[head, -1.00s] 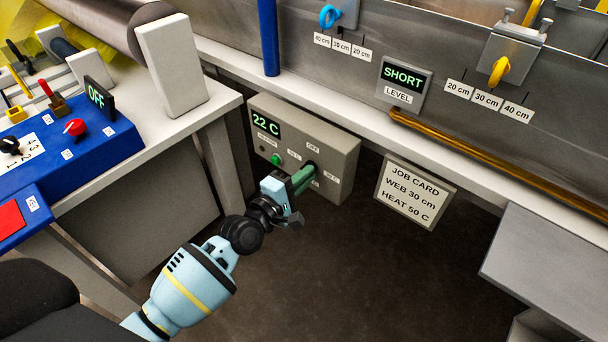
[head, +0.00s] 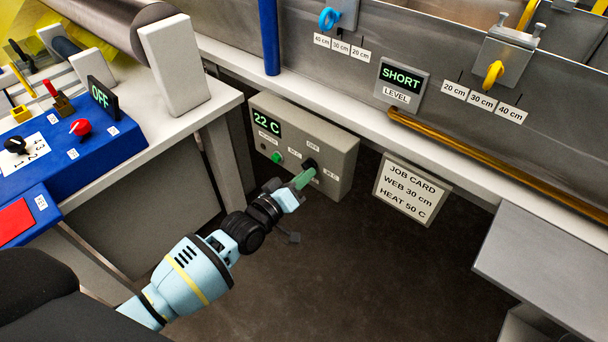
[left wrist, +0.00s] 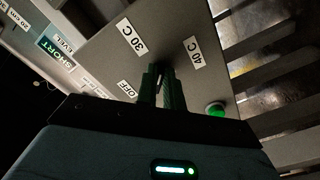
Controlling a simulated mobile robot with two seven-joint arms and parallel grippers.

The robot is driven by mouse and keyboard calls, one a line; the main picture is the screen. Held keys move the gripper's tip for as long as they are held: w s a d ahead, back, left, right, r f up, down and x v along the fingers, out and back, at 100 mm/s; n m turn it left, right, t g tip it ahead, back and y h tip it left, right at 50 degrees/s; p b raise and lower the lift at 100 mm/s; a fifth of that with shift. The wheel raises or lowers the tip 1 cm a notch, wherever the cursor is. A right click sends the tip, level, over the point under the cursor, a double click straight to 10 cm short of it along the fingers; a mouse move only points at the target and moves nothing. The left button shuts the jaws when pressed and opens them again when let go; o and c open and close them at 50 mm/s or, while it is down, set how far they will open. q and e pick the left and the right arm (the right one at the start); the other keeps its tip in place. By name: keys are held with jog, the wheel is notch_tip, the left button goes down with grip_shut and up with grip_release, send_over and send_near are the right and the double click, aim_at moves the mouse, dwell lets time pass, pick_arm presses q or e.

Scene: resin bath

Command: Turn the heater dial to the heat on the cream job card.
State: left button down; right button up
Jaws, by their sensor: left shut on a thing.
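The grey heater box (head: 335,172) hangs under the bench rail. Its display (head: 267,124) reads 22 C, and a green lamp (head: 277,157) is on its front. The dark heater dial (head: 311,163) is at the box's right part, partly hidden by my gripper. My left gripper (head: 304,179) is shut on the dial, its green fingers (left wrist: 162,88) pointing at the panel. The left wrist view shows labels OFF, 30 C and 40 C around the fingers; the dial's pointer is hidden. The cream job card (head: 413,189) reads WEB 30 cm, HEAT 50 C. My right gripper is out of view.
A LEVEL display (head: 403,83) above reads SHORT. A brass pipe (head: 480,147) runs along the rail. A blue control console (head: 75,145) with a red knob stands left. A grey table (head: 550,260) stands right. The floor below the box is clear.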

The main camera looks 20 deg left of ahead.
pick_arm(q)
jog(key=shift+w+a+r+m+p, duration=0.15)
jog(key=shift+a+m+p, duration=0.2)
jog(key=shift+m, duration=4.15)
jog(key=shift+w+a+r+m+p, duration=0.1)
jog(key=shift+a+m+p, duration=0.25)
jog(key=shift+m, duration=4.15)
jog(key=shift+w+a+r+m+p, duration=0.15)
jog(key=shift+a+m+p, duration=0.2)
jog(key=shift+m, duration=4.15)
jog(key=shift+s, duration=0.1)
jog(key=c, duration=1.5)
grip_release()
